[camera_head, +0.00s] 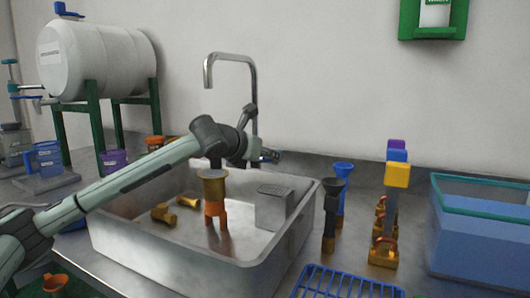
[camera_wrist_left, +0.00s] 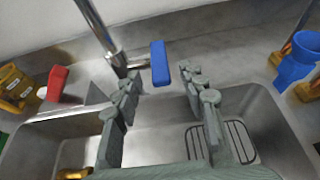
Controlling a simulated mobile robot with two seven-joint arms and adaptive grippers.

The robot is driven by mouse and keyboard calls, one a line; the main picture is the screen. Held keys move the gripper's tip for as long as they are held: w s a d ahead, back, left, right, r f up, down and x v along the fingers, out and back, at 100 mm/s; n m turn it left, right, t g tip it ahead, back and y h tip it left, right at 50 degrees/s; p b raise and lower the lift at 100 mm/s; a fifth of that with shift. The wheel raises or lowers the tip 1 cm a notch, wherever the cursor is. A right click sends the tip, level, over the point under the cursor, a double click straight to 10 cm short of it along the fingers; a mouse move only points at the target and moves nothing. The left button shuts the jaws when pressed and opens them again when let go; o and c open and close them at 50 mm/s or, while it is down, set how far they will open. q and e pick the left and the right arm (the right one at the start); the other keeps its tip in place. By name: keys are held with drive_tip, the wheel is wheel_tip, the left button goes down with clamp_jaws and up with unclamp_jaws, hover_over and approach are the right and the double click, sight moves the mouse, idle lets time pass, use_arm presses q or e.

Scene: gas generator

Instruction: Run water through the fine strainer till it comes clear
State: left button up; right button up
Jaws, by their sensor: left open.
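The tap (camera_head: 232,58) is a tall bent metal spout behind the steel sink (camera_head: 160,262). No water stream shows. A blue tap lever (camera_wrist_left: 160,63) lies just beyond and between my left gripper's fingertips in the left wrist view; contact is not clear. My left gripper (camera_wrist_left: 160,76) is open and empty, and in the head view it is at the tap's base (camera_head: 258,155). A strainer-like piece with a tan cup and orange body (camera_head: 214,197) stands upright in the sink, below the spout. I cannot tell which piece is the fine strainer. My right gripper is out of view.
Black (camera_head: 330,215) and blue (camera_head: 343,186) funnel-topped pieces stand right of the sink. Brass fittings (camera_head: 163,214) and a grey box (camera_head: 270,210) are in the sink. A blue rack (camera_head: 350,282) and blue tub (camera_head: 478,245) are at the right. A red handle (camera_wrist_left: 58,82) is left of my fingers.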

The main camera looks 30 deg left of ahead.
use_arm(q)
drive_tip(key=shift+w+f, duration=0.1)
drive_tip(key=shift+w, duration=0.3)
clamp_jaws()
